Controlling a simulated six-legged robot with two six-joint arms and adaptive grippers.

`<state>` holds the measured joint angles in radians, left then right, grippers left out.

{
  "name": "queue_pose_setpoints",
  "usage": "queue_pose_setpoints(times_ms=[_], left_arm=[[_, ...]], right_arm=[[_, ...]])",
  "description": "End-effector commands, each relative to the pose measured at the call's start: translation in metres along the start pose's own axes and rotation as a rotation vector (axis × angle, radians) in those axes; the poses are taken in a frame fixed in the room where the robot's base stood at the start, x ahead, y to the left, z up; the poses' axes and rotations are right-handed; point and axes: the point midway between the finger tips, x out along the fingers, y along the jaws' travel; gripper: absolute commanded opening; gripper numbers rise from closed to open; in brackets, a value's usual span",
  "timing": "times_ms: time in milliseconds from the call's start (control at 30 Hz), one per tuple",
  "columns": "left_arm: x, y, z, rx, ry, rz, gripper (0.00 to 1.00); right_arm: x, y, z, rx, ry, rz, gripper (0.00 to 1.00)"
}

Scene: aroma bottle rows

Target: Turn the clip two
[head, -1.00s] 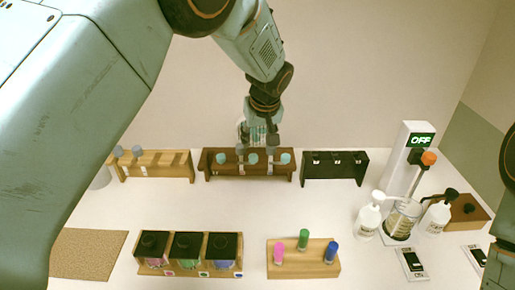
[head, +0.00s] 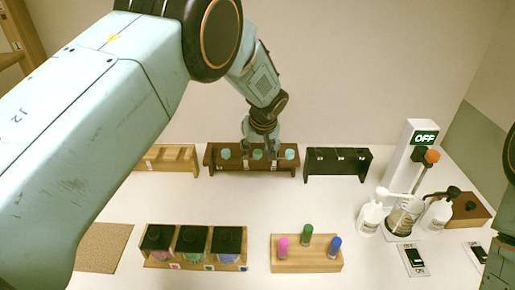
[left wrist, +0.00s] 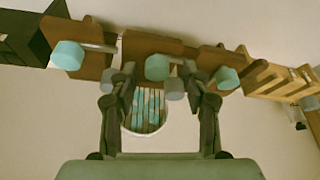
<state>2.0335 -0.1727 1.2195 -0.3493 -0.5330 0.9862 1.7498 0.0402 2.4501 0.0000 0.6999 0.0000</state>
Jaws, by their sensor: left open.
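A dark brown rack (head: 213,168) stands at the back middle of the table, holding three teal-capped pieces. The left (head: 225,154), middle (head: 257,155) and right (head: 290,154) caps show in the head view. No label marks which is clip two. My left gripper (head: 260,148) is at the middle piece, its fingers pointing down. In the left wrist view, the open fingers (left wrist: 160,75) stand either side of the middle teal cap (left wrist: 157,67), with a grey round end (left wrist: 174,88) beside it. Contact cannot be told. My right gripper is out of view.
A black rack (head: 337,177) stands close on the right, and a light wooden rack (head: 180,155) on the left. In front are a black-lidded bottle row (head: 193,243) and a coloured-stopper block (head: 300,265). The white table between the rows is clear.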

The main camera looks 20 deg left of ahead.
Motion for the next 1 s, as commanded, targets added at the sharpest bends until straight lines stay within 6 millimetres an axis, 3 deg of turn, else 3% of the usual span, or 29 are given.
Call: queue_pose_setpoints(times_ms=[567, 1000], left_arm=[[-0.0006, 0.001, -0.0009, 0.0, 0.002, 0.002, 0.01], [-0.0027, 0.0003, -0.0031, 0.058, 0.004, 0.028, 0.0]], right_arm=[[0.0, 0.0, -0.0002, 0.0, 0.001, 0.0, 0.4], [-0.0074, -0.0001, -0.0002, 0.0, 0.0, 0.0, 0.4]])
